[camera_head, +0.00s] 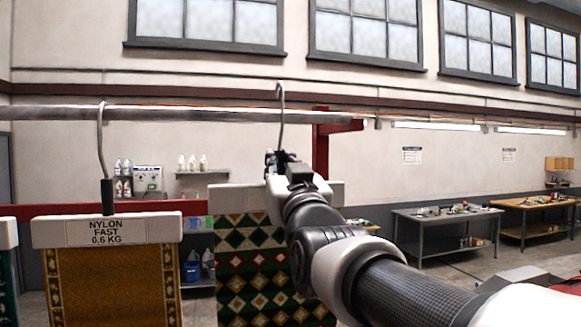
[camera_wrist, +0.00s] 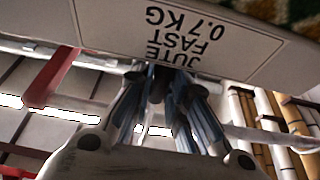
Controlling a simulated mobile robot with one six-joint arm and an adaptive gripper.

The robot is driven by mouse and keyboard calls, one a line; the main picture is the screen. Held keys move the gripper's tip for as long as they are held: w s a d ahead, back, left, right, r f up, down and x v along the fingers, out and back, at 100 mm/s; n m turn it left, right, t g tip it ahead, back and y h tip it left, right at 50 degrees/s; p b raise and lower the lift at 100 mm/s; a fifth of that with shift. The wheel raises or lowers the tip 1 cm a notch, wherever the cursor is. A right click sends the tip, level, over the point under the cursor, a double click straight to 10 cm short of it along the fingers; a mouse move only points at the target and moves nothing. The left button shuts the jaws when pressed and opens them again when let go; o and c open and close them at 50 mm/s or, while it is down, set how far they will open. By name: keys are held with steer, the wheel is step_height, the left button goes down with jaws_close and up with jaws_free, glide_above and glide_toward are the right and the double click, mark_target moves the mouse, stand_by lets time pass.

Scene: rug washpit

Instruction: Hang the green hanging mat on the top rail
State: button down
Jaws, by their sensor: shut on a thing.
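The green mat (camera_head: 250,262), with red, white and dark diamonds, hangs upright from a pale header bar (camera_head: 222,198). In the wrist view the header bar (camera_wrist: 228,50) reads JUTE FAST 0.7 KG. My gripper (camera_head: 281,162) is shut on the mat's hanger, just above the header bar; its fingers (camera_wrist: 168,88) hide the grip point. The mat's thin metal hook (camera_head: 281,100) rises above my gripper, its curl higher in the picture than the grey top rail (camera_head: 200,114). I cannot tell whether the hook is over the rail or in front of it.
A gold mat (camera_head: 120,285) labelled NYLON FAST 0.6 KG hangs from the rail at left, with part of another mat (camera_head: 8,270) beyond it. The rail ends near a red post (camera_head: 321,150). Workbenches (camera_head: 448,218) stand at the right. The rail between the two hooks is clear.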

stand_by(0.5)
steer(key=shift+f+b, duration=2.1)
steer(key=shift+b, duration=0.4)
steer(key=c, duration=1.7)
jaws_free()
steer(key=shift+o, duration=1.1)
steer(key=shift+f, duration=0.1)
